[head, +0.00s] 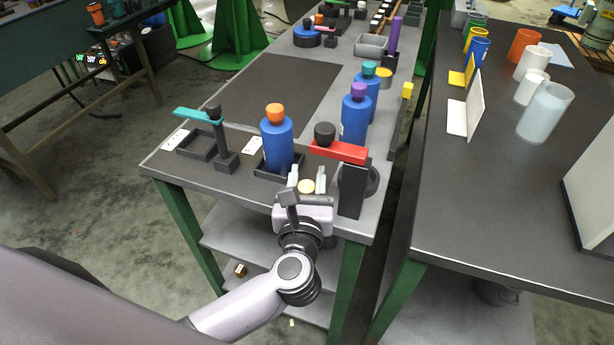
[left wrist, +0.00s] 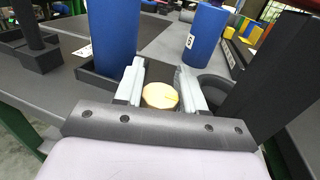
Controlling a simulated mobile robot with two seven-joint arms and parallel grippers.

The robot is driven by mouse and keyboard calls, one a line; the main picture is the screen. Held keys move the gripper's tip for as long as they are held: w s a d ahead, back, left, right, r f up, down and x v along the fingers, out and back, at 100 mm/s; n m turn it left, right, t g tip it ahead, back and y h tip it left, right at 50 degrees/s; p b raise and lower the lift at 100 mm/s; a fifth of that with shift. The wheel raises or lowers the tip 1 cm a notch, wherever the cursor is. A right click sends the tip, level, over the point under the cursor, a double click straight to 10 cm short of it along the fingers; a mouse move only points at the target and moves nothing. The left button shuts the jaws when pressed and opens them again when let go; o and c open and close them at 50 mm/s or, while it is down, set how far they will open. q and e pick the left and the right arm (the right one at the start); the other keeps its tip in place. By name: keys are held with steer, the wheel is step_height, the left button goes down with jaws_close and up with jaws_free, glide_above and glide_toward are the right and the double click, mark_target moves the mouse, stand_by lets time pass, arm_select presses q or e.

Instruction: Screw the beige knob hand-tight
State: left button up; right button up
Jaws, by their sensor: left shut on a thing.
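The beige knob (head: 306,187) is a small round disc at the near edge of the workbench, in front of the holder of the blue bottle with the orange cap. My left gripper (head: 307,181) reaches in from the front with its two pale fingers on either side of the knob. In the left wrist view the knob (left wrist: 160,96) sits between the fingers of my left gripper (left wrist: 161,90), and the gripper is shut on it. What lies under the knob is hidden. My right gripper is not in view.
A blue bottle with an orange cap (head: 276,140) stands just behind the gripper. A dark post with a red arm (head: 340,151) rises close on the right. A teal-armed stand (head: 197,116) is on the left. A dark mat (head: 280,92) lies bare behind.

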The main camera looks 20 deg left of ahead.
arm_select(q)
steer(key=m+h+p, duration=0.1)
steer(key=h, duration=0.1)
steer(key=m+h, duration=0.2)
steer(key=h, duration=0.1)
steer(key=shift+d+r+t+p, duration=0.1)
steer(key=shift+d+t+p, duration=0.05)
steer(key=shift+t+p, duration=0.2)
steer(key=shift+d+m+h+p, duration=0.15)
steer(key=shift+m+h+p, duration=0.2)
steer(key=shift+m+h, duration=0.45)
steer(key=shift+d+m+h+p, duration=0.1)
steer(key=shift+m+h+p, duration=0.3)
steer(key=shift+h, duration=0.7)
steer(key=o, duration=1)
steer(key=shift+c, duration=0.2)
steer(key=b+v, duration=0.1)
steer(key=v, duration=0.6)
steer(key=shift+r, duration=0.1)
